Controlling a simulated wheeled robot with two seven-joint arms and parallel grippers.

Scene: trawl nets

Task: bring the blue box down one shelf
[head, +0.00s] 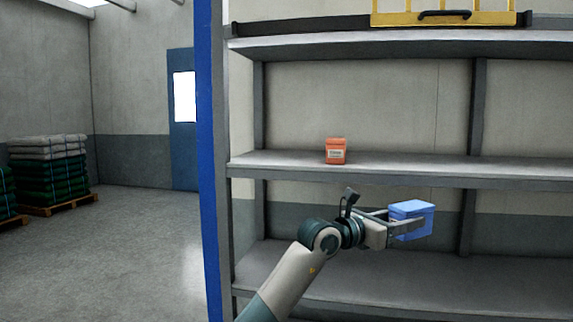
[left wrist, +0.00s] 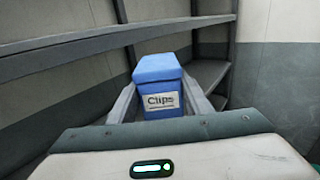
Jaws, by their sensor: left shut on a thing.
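The blue box (head: 411,219) is held in my left gripper (head: 395,226), in front of the rack between the middle and lower shelves. In the left wrist view the blue box (left wrist: 160,84) stands between the two fingers (left wrist: 160,105), with a white label reading "Clips" facing the camera. The middle shelf (head: 290,163) is above the box's height, and the lower shelf (head: 300,275) is below it. A gap shows between the box and the lower shelf. My right gripper is not in view.
An orange box (head: 336,151) stands on the middle shelf. A yellow-framed item (head: 400,19) sits on the top shelf (head: 300,43). A blue upright (head: 208,160) bounds the rack's left side. The visible part of the lower shelf is bare.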

